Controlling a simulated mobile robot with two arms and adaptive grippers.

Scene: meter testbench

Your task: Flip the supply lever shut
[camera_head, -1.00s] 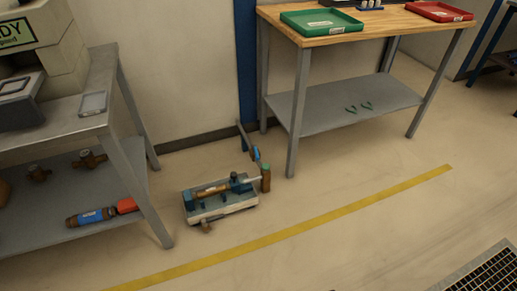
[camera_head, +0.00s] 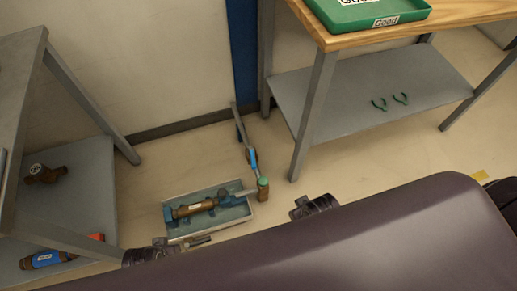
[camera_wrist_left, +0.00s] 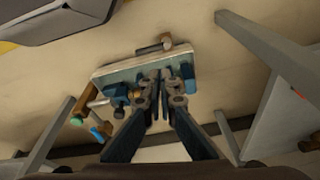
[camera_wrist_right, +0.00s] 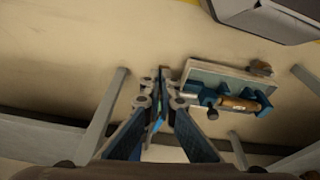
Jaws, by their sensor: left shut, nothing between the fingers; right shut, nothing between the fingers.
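The meter testbench (camera_head: 240,216), a pale tray-like base with blue fittings, sits on the floor. A brass meter body (camera_head: 194,208) lies across it. A green-capped brown cylinder (camera_head: 263,190) stands at its right end. Behind it is a long grey bar with a blue part (camera_head: 252,158); I cannot tell whether this is the supply lever. My left gripper (camera_head: 207,240) is shut and empty at the bench's front edge; in the left wrist view its tips (camera_wrist_left: 163,76) overlap the base. My right gripper (camera_head: 297,208) is shut and empty, right of the cylinder.
A grey shelf (camera_head: 75,185) with brass fittings stands left. A wood-topped table (camera_head: 450,18) with a green tray (camera_head: 365,12) and a lower shelf (camera_head: 350,88) stands right.

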